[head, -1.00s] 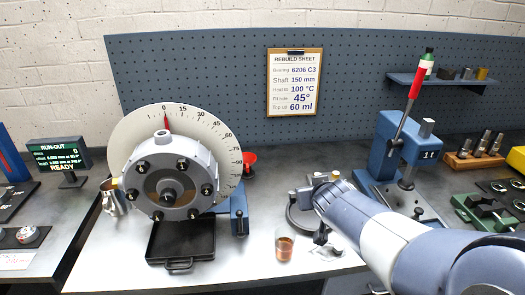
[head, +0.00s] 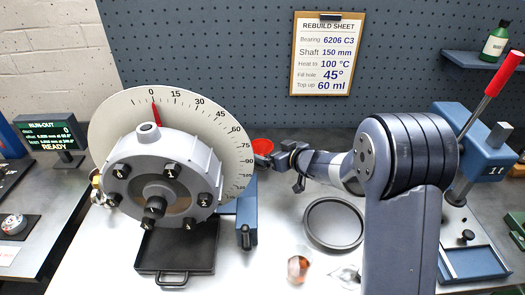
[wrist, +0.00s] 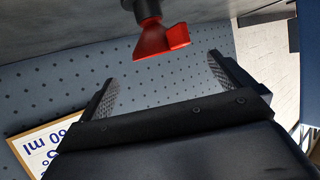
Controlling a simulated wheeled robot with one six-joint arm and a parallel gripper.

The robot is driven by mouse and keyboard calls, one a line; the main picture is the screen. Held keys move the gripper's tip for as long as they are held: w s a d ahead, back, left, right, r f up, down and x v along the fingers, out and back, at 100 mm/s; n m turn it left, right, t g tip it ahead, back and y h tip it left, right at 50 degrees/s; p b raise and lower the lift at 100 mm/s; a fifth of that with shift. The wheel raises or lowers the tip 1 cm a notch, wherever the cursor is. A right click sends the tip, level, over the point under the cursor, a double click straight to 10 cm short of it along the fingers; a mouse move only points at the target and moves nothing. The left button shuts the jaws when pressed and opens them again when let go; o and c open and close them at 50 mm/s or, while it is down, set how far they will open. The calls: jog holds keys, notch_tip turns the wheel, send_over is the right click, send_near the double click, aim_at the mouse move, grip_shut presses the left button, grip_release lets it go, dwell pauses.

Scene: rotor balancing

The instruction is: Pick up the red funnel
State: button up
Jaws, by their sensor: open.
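The red funnel (head: 263,146) stands behind the right edge of the dial, partly hidden by my gripper in the head view. In the wrist view, the funnel (wrist: 158,40) shows a flared red body with a side tab, joined to a dark piece (wrist: 147,9) at its narrow end. My gripper (head: 264,160) reaches leftward to the funnel. In the wrist view its two textured fingers are spread (wrist: 164,74), with nothing between them. The funnel appears just beyond the fingertips, roughly in line with the gap. Contact is not visible.
The grey rotor housing (head: 160,170) with its round dial (head: 222,112) stands left of my gripper. A blue press (head: 480,145) stands right. A pegboard (head: 230,50) closes the back.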

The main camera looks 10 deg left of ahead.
aim_at(257, 146)
jog(key=shift+p+x, duration=0.3)
jog(key=shift+x, duration=2.85)
jog(key=shift+d+f, duration=0.1)
